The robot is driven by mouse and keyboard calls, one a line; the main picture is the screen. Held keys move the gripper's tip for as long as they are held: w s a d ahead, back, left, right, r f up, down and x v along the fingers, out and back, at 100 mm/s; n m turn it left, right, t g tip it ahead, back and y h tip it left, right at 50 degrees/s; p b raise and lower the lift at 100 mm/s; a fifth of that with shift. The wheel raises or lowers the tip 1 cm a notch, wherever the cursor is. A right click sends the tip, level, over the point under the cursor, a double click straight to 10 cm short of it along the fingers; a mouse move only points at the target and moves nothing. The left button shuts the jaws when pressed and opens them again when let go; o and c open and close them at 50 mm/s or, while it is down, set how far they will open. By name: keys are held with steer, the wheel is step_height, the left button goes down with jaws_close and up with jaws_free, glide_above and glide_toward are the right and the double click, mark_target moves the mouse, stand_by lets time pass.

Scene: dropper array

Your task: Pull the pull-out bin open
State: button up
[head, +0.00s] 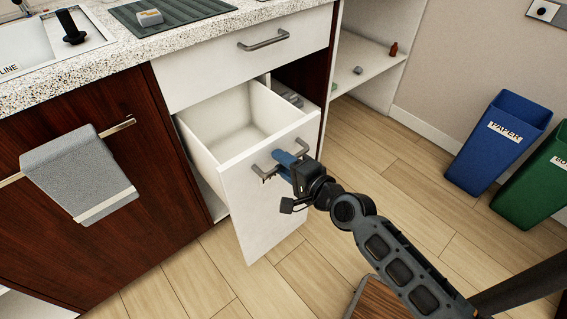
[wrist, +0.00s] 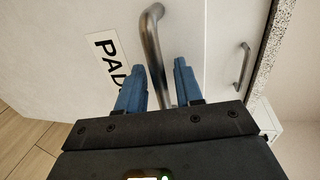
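The pull-out bin (head: 254,205) stands partly open below the counter, with its white front panel out from the cabinet and its cream inner tub showing empty. A grey bar handle (head: 264,173) sits on the front panel. My gripper (head: 284,165) is at this handle, its blue fingers on either side of the bar. Part of a black-lettered label (wrist: 107,62) shows on the panel beside the left finger.
A closed drawer (head: 250,50) with its own handle is above the bin. A grey towel (head: 78,172) hangs on a rail at left. Blue (head: 495,145) and green (head: 535,185) bins stand at right. The wooden floor (head: 180,275) before the bin is mostly clear.

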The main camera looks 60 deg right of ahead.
steer(key=v, duration=0.8)
steer(key=shift+w, duration=0.1)
stand_by(0.5)
steer(key=s+a+r+n+y, duration=0.2)
steer(key=s+a+r+n, duration=0.3)
steer(key=s+a+n, duration=0.5)
steer(key=s+a+r+n+y, duration=0.2)
steer(key=s+a+r+n, duration=0.4)
steer(key=s+n, duration=0.4)
step_height(320, 180, up, 12)
steer(key=w+n+p, duration=0.1)
steer(key=p, duration=1.1)
